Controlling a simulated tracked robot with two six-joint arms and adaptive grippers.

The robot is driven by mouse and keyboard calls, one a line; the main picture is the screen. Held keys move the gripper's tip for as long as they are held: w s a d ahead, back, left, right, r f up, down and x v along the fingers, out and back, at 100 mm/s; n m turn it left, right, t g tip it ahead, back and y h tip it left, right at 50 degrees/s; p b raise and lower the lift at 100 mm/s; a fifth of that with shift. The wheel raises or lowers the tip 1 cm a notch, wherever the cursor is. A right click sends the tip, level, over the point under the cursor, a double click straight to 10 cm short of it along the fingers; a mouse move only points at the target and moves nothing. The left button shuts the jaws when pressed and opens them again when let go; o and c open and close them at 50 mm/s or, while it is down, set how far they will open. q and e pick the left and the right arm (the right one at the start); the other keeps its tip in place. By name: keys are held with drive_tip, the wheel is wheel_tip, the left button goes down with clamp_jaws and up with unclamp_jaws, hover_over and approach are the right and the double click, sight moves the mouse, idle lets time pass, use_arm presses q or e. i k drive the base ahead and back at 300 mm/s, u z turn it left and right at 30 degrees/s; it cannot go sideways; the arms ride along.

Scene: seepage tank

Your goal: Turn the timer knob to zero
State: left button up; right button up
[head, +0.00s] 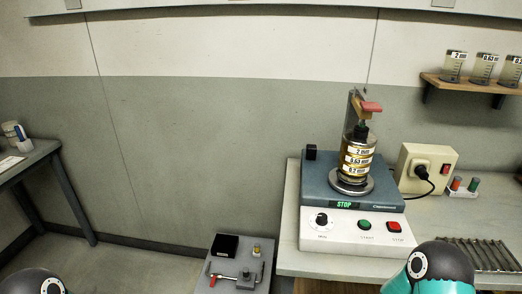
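The timer knob (321,220) is a round dark knob with a light mark on the white front panel of the shaker (375,203), at the left of the panel. The mark and the scale are too small to read. A green button (364,225) and a red button (394,226) sit to its right. The display (344,205) above reads STOP in green. Neither gripper is in view; only parts of my arms show at the bottom edge.
The shaker stands on a pale bench (287,235). A power box (427,168) with a black plug and red switch is at its right. A slatted rack (485,255) lies at front right. A small grey stand (240,262) is left of the bench. Jars stand on a wall shelf (470,85).

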sight(321, 220)
drive_tip(key=u, duration=0.95)
drive_tip(key=k, duration=1.15)
drive_tip(key=z, duration=0.95)
drive_tip(key=i, duration=1)
drive_tip(key=u, duration=0.05)
